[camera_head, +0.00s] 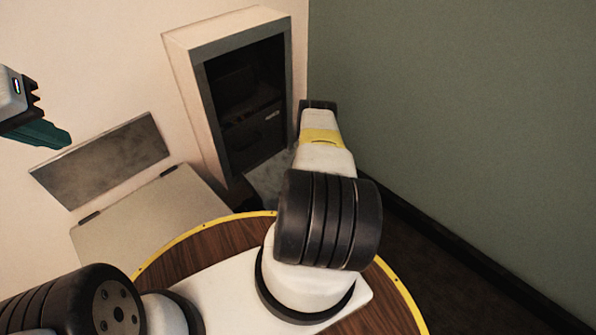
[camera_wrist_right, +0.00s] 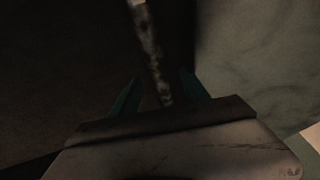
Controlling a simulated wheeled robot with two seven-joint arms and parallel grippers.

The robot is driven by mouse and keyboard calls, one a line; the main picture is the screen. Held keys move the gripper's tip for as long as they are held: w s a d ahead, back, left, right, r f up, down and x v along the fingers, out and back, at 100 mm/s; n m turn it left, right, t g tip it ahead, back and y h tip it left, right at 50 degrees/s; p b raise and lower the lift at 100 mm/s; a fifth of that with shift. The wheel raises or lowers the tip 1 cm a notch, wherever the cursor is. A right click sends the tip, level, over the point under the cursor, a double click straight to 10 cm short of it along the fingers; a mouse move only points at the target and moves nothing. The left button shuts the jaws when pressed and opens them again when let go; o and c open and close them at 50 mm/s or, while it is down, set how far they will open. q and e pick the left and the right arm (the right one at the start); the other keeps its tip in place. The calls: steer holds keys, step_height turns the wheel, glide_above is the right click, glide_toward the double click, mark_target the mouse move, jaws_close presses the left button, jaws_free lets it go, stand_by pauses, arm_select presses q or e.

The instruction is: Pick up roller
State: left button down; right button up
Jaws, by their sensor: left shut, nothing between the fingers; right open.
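My left gripper (camera_head: 42,132), with teal fingers, is raised at the left edge of the head view, shut and empty, far from the cabinet. My right arm reaches up to the cabinet; its gripper is hidden behind the arm there. In the right wrist view, my right gripper (camera_wrist_right: 160,77) has its two teal fingers apart. A narrow, mottled strip (camera_wrist_right: 150,48) runs down between them in that picture; I cannot tell whether it is the roller or an edge, or whether it touches them. No roller shows clearly in the head view. A small pale streak (camera_head: 272,115) in the cabinet is too small to identify.
A pale cabinet (camera_head: 190,85) with a dark open front stands in the corner by the green wall (camera_head: 450,110). A round wooden top (camera_head: 225,240) with yellow rim is in front.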

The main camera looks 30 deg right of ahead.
steer(key=shift+x, duration=1.6)
steer(key=shift+c, duration=0.4)
jaws_close()
